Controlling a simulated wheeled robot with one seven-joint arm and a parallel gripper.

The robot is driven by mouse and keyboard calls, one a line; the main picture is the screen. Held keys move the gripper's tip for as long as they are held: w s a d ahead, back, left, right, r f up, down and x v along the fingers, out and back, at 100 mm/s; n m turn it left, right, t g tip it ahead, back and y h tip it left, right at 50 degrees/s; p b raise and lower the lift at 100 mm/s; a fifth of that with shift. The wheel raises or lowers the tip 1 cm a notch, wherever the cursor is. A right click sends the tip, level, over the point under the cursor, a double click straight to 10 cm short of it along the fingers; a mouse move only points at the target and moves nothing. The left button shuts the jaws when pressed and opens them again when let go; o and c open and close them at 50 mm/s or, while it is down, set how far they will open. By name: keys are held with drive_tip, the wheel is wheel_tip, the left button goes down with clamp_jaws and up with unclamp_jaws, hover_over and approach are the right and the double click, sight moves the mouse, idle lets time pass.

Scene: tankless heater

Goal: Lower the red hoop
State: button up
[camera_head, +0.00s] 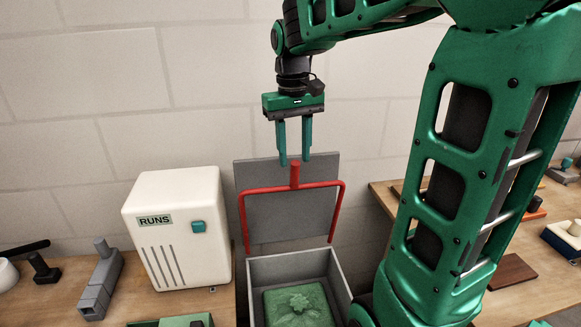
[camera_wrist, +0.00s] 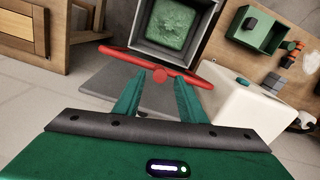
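The red hoop (camera_head: 292,187) stands raised over a grey open-topped box (camera_head: 341,276), in front of a grey upright panel (camera_head: 272,215). A short red post sticks up from the middle of its top bar. My gripper (camera_head: 295,162) hangs fingers down above the bar, with its fingertips either side of the post's top. The fingers are open, with gaps beside the post. In the wrist view the hoop's bar (camera_wrist: 195,78) crosses just beyond the fingertips (camera_wrist: 160,78). A green embossed block (camera_head: 299,306) lies inside the box.
A white machine labelled RUNS (camera_head: 178,229) with a teal button stands close to the left of the box. A grey tool (camera_head: 101,281) lies farther left. A wooden counter (camera_head: 528,285) with small items is at right. The wall is behind.

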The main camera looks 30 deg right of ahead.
sight(294, 190)
drive_tip(key=shift+f, duration=2)
drive_tip(key=shift+d, duration=0.1)
clamp_jaws()
